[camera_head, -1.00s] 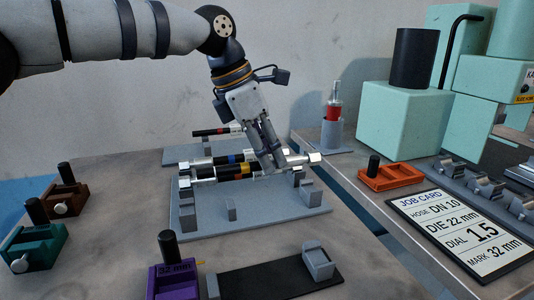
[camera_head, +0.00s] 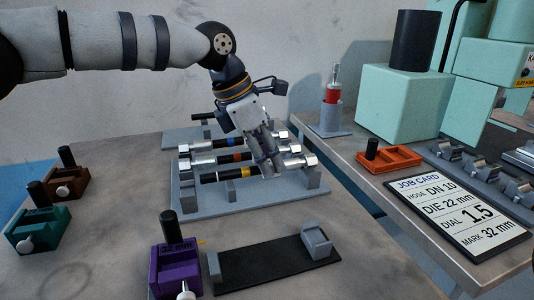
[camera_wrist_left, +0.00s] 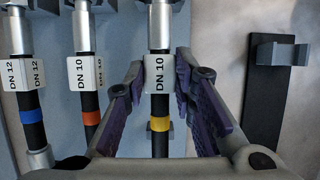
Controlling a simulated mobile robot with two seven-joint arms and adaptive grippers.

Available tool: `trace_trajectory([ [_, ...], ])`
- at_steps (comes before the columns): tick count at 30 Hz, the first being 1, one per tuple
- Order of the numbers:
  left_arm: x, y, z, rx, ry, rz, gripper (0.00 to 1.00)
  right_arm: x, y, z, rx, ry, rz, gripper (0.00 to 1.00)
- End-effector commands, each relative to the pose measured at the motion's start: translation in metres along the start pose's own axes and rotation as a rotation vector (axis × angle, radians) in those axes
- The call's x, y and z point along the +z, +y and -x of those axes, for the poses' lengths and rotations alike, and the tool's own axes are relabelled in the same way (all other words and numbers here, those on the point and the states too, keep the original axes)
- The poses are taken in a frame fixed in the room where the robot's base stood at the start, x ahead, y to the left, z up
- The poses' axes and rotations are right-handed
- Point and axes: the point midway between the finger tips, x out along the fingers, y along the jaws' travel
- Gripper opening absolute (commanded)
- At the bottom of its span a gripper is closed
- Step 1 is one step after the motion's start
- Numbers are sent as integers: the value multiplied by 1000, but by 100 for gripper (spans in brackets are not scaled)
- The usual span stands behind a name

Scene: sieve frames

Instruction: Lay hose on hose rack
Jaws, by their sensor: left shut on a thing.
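A black hose with a yellow band (camera_head: 236,173) and metal end fittings lies level over the front of the grey hose rack (camera_head: 215,202). My left gripper (camera_head: 270,170) is shut on this hose near its right end. In the left wrist view, its purple-padded fingers stand on both sides of the hose's white DN 10 tag (camera_wrist_left: 159,73). I cannot tell whether the hose touches the rack's supports. Behind it, an orange-banded DN 10 hose (camera_wrist_left: 91,118) and a blue-banded DN 12 hose (camera_wrist_left: 30,116) lie parallel on the rack. My right gripper is not in view.
A purple block marked 32 mm (camera_head: 178,272) and a black plate with grey end stops (camera_head: 265,263) are in front of the rack. Brown (camera_head: 65,184) and teal (camera_head: 38,231) blocks stand left. The job card (camera_head: 460,218) lies on the right bench.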

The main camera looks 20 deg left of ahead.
Motion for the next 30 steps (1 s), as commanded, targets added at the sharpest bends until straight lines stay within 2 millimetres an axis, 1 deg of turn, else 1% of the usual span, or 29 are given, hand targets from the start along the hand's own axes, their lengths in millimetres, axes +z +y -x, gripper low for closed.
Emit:
trace_trajectory([
  [16,0,0,1,1,-1,1,0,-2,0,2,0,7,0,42],
  [30,-2,0,-5,1,-2,1,0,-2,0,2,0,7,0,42],
])
